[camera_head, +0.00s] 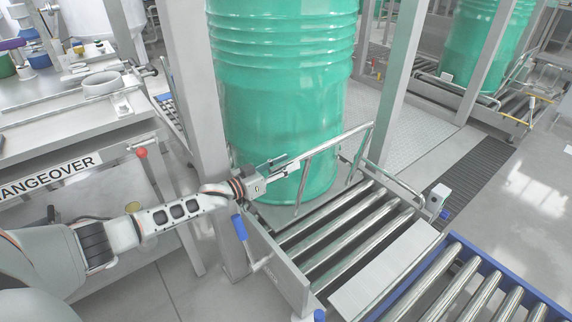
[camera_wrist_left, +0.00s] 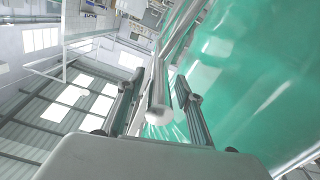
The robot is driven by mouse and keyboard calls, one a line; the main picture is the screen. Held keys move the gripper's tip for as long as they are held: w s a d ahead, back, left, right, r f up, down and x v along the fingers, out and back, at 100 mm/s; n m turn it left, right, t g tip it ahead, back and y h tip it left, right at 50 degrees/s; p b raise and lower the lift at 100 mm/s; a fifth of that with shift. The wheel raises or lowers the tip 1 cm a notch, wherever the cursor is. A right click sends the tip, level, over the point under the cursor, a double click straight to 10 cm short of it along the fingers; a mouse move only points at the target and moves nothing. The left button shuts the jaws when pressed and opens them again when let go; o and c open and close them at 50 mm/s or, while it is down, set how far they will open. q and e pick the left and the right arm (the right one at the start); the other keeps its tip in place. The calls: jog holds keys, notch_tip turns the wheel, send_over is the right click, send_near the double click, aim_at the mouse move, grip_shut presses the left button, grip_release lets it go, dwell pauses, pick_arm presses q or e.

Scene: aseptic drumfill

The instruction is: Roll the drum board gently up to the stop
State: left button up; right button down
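A large green drum (camera_head: 282,90) stands upright behind the roller conveyor (camera_head: 335,240); its wall also fills the right of the left wrist view (camera_wrist_left: 255,85). A bent metal tube rail (camera_head: 336,143) stands in front of the drum's lower part. My left gripper (camera_head: 284,172) is at the left end of this rail, close to the drum. In the left wrist view its two fingers (camera_wrist_left: 158,105) are apart, with a metal tube end (camera_wrist_left: 159,100) between them and gaps showing on both sides. My right gripper is not in view.
A blue-handled lever (camera_head: 240,228) hangs at the conveyor's left side, below my left arm. A grey post (camera_head: 197,100) stands left of the drum. The bench with the changeover sign (camera_head: 50,176) is at left. A blue-edged roller section (camera_head: 480,290) lies at front right.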

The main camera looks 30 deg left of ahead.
pick_arm(q)
jog(key=shift+r, duration=0.1)
dwell(0.3)
jog(key=shift+r, duration=4.9)
jog(key=shift+d, duration=0.1)
